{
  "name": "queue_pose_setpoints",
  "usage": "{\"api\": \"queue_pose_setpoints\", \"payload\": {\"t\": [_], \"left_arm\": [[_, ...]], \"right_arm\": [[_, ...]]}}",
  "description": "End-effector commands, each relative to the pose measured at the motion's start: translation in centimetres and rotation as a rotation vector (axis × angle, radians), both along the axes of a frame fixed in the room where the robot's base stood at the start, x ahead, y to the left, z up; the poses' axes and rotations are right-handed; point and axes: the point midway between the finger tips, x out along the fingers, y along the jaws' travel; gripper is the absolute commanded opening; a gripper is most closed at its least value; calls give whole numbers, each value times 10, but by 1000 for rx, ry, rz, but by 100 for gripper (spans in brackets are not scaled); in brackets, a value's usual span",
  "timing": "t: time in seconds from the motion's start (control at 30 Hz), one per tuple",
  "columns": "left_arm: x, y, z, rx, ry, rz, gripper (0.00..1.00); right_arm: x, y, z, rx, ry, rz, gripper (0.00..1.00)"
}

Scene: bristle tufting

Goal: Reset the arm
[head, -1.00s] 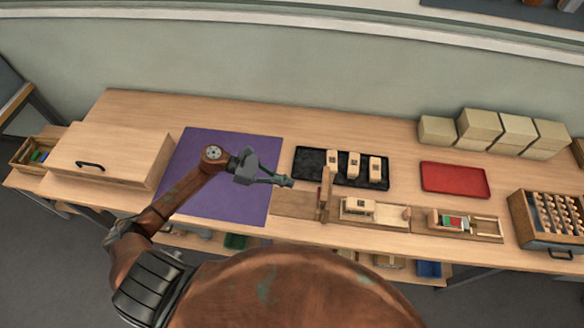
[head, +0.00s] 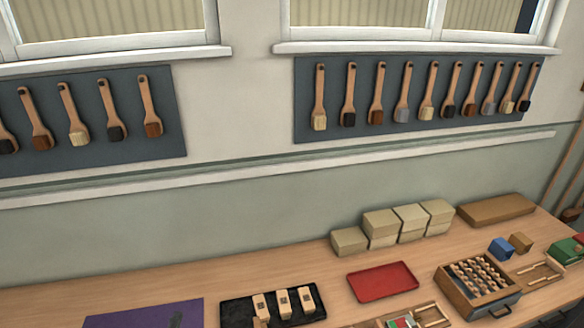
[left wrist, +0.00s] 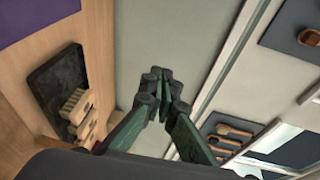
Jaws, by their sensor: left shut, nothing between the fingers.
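My left gripper (left wrist: 160,82) shows in the left wrist view with its green fingers brought together at the dark tips. Nothing is between them. It points at the wall, with the bench to the left in that view. My right gripper is in neither view.
A black tray (head: 235,312) with wooden brush blocks (head: 284,303) lies right of the mat. A red tray (head: 383,281), stacked boxes (head: 380,222) and a peg drawer (head: 456,298) stand farther right. Brushes hang on wall panels (head: 310,115).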

Motion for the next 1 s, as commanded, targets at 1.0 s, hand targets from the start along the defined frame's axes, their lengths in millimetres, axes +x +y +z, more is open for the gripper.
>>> {"api": "queue_pose_setpoints", "payload": {"t": [1.0], "left_arm": [[-282, -4, -193, -1205, 842, 1119, 0]], "right_arm": [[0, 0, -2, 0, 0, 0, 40]]}}
